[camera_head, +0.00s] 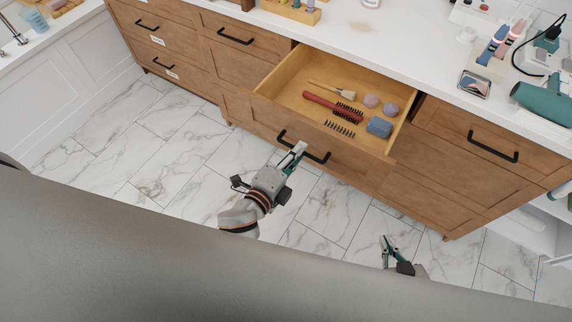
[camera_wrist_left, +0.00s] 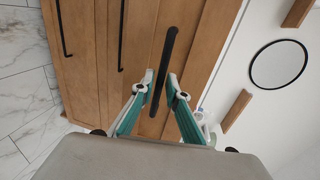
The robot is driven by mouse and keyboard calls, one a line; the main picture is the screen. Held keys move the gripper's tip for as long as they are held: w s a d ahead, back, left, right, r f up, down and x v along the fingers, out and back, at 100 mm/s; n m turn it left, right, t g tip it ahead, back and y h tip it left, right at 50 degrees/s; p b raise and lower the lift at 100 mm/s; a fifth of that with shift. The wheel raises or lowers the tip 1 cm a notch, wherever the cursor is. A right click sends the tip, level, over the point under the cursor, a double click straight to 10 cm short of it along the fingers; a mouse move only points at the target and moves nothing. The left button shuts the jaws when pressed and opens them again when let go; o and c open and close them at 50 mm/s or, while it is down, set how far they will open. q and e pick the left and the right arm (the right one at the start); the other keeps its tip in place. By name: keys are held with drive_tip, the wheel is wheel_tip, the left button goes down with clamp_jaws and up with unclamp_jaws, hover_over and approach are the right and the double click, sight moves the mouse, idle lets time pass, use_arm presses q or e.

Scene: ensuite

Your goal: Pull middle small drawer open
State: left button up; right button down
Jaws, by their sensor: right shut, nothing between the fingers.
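The middle small drawer (camera_head: 262,92) is pulled out of the wooden vanity in the head view. Its black bar handle (camera_head: 318,158) is on the front, and the handle also shows in the left wrist view (camera_wrist_left: 168,48). My left gripper (camera_head: 297,150) is at this handle, with its fingers on either side of the bar in the left wrist view (camera_wrist_left: 161,76). It appears shut on the bar, though contact is hard to see. My right gripper (camera_head: 384,240) is shut and empty, low over the floor and away from the drawer.
The open drawer holds a red hairbrush (camera_head: 332,106), a wooden-handled brush (camera_head: 329,90), round items and a blue item (camera_head: 379,127). A closed drawer with a handle (camera_head: 492,147) is at right. The countertop (camera_head: 345,40) holds toiletries and a teal hair dryer (camera_head: 543,103). The marble floor is clear.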

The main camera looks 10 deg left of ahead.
use_arm(q)
drive_tip(key=v, duration=1)
drive_tip(key=shift+s, duration=0.4)
drive_tip(key=shift+a, duration=0.15)
drive_tip(key=s+a+f+n+g+y, duration=0.1)
drive_tip(key=s+a+f+n+g, duration=0.1)
drive_tip(key=a+f+n, duration=0.2)
drive_tip(key=s+a+f+n+g+y, duration=0.1)
drive_tip(key=a+f+n, duration=0.4)
drive_tip(key=f+n, duration=0.5)
drive_tip(key=s+n+g, duration=0.1)
drive_tip(key=n, duration=0.2)
drive_tip(key=shift+s+g, duration=0.25)
drive_tip(key=shift+g, duration=0.05)
